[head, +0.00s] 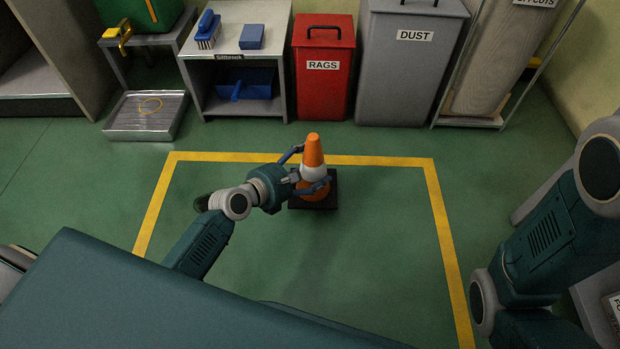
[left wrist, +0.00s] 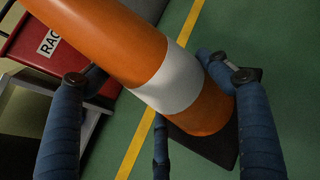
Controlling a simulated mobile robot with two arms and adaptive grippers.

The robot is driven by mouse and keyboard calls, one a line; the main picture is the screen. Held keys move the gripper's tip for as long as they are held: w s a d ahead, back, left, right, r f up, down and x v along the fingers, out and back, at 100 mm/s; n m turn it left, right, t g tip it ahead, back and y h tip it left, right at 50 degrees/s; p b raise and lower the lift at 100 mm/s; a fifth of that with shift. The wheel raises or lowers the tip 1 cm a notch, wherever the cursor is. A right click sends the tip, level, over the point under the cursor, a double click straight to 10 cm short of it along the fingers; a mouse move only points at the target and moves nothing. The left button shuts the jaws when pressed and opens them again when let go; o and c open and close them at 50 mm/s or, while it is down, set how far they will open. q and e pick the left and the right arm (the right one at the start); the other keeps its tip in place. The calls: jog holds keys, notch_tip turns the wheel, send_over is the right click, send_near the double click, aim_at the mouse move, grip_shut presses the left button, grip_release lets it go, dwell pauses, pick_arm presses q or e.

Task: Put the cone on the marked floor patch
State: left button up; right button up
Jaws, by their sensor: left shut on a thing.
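An orange cone (head: 313,152) with a white band and a dark square base stands upright in the head view. It is near the far edge of the floor patch (head: 376,240) outlined in yellow. My left gripper (head: 309,175) is shut on the cone from the left, with a finger on each side around its band. The cone also fills the middle of the left wrist view (left wrist: 180,85), with the gripper's blue fingers (left wrist: 160,110) on both sides. I cannot tell whether the base touches the floor. My right arm shows at the right, but its gripper is out of view.
A red RAGS bin (head: 323,85), a grey DUST bin (head: 407,85) and a small bench (head: 240,60) with brushes stand beyond the yellow line. A metal tray (head: 146,115) lies at the left. The green floor inside the outline is otherwise clear.

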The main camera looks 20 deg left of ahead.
aim_at(310, 174)
pick_arm(q)
notch_tip(310, 174, down, 4)
jog(key=b, duration=0.2)
jog(key=shift+b, duration=0.4)
jog(key=shift+r, duration=0.25)
jog(key=shift+f, duration=0.15)
jog(key=o, duration=1.9)
jog(key=shift+f, duration=0.1)
jog(key=shift+o, duration=0.2)
jog(key=shift+r, duration=0.25)
jog(key=p+v, duration=0.5)
jog(key=v, duration=0.7)
jog(key=shift+p, duration=0.35)
